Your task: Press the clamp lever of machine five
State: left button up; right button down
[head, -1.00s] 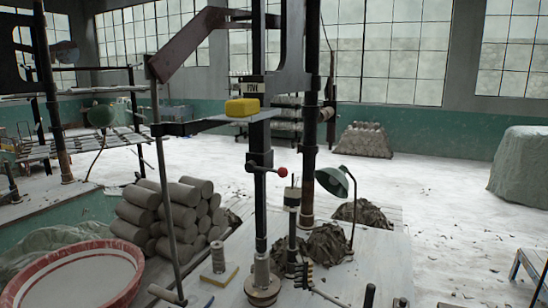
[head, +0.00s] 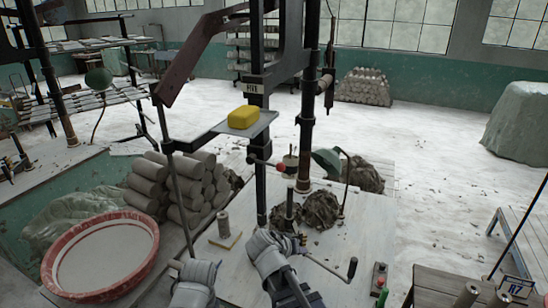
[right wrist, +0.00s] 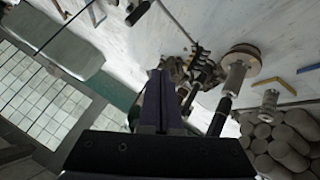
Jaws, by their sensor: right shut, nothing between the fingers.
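Machine five is the tall black post with a FIVE plate (head: 253,85). A lever with a red ball end (head: 280,168) sticks out from its post; it looks like the clamp lever, though no label shows on it. My right gripper (head: 300,241) is low over the white bench, below the red ball and apart from it. In the right wrist view its dark fingers (right wrist: 152,92) are together and empty, near a cluster of dark machine parts (right wrist: 205,68). In the head view, a grey part of my left arm shows at the bottom; its gripper does not show.
A crank handle (head: 352,267) juts right over the bench. A yellow block (head: 243,117) sits on the machine's side plate. A red-rimmed basin (head: 58,285) and stacked clay rolls (head: 147,183) are left. A lamp (head: 327,160) and clay trimmings (head: 321,210) stand behind.

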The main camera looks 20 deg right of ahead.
jog(key=w+a+r+t+h, duration=0.1)
jog(key=w+a+r+t, duration=0.2)
jog(key=r, duration=0.3)
jog(key=w+a+r+t+h, duration=0.1)
jog(key=w+a+r+t, duration=0.2)
jog(key=r, duration=0.4)
jog(key=w+a+r+n+t+h, duration=0.1)
jog(key=w+a+r+t, duration=0.2)
jog(key=r+t, duration=0.3)
jog(key=shift+w+a+r, duration=0.3)
jog(key=shift+a+r, duration=0.35)
jog(key=shift+a, duration=0.2)
notch_tip(320, 180, up, 2)
jog(key=r+p, duration=0.1)
jog(key=p, duration=0.2)
send_over(272, 166)
jog(key=r+v, duration=0.1)
jog(key=v, duration=0.4)
jog(key=f+b, duration=0.1)
jog(key=d+f+b, duration=0.1)
jog(key=f+b, duration=0.1)
jog(key=shift+s+d+f, duration=0.1)
jog(key=shift+d+f, duration=0.05)
jog(key=shift+d, duration=0.1)
jog(key=shift+d+f+b, duration=0.4)
jog(key=shift+f+b, duration=0.1)
jog(key=shift+b, duration=0.1)
